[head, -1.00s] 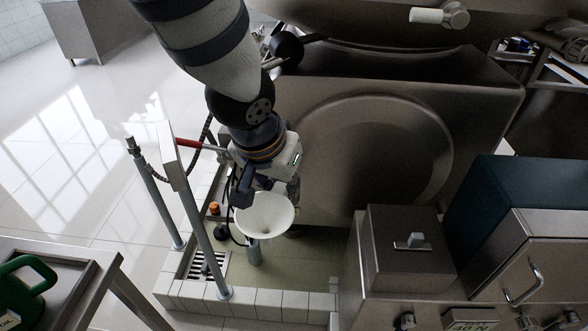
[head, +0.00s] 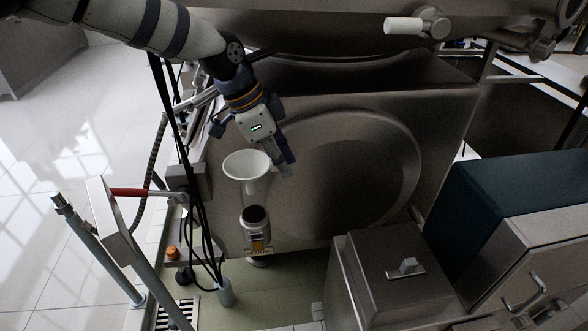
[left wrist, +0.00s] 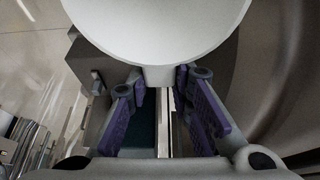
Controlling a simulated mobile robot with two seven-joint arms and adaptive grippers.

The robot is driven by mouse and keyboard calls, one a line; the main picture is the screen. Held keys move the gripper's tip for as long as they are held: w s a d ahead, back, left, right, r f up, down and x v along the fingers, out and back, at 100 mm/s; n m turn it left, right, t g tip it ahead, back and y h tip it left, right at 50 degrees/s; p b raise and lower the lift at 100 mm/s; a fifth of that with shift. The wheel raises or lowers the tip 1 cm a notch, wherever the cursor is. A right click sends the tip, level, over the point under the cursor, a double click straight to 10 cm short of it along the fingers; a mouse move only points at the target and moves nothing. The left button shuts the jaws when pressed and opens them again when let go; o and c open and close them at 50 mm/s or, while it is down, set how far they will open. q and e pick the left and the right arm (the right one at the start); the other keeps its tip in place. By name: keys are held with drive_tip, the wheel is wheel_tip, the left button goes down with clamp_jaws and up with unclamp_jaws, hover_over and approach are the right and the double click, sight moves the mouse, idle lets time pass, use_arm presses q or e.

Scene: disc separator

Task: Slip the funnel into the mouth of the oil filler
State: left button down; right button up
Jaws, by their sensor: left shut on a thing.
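The white funnel (head: 247,164) hangs upright from my left gripper (head: 284,162), wide end up. In the left wrist view, my left gripper (left wrist: 168,100) has its purple-padded fingers on both sides of the funnel's neck, just under the white bowl (left wrist: 155,28). It is shut on the funnel. The oil filler (head: 256,230) is a grey upright neck with a dark round mouth and a yellowish label, on the machine's lower front. The funnel's spout is above the filler mouth in the head view; whether it is centred or touching, I cannot tell. My right gripper is not in view.
Dark hoses (head: 195,230) hang left of the filler. A red-handled lever (head: 130,192) and grey posts stand further left. A steel box (head: 385,270) stands at the right. The big machine front (head: 345,180) is close behind the gripper.

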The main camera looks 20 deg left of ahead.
use_arm(q)
drive_tip(key=shift+r, duration=0.1)
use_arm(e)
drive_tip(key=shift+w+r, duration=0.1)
use_arm(q)
drive_tip(key=shift+f+b, duration=0.4)
drive_tip(key=shift+f, duration=2.45)
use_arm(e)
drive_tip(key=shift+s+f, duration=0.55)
use_arm(q)
drive_tip(key=shift+f, duration=1)
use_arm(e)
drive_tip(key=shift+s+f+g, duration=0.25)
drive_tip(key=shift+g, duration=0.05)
use_arm(q)
drive_tip(key=shift+f+b, duration=0.35)
drive_tip(key=shift+f, duration=0.45)
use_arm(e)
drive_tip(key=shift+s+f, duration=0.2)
use_arm(q)
drive_tip(key=c, duration=1.3)
unclamp_jaws()
drive_tip(key=shift+c, duration=0.2)
drive_tip(key=shift+r, duration=0.1)
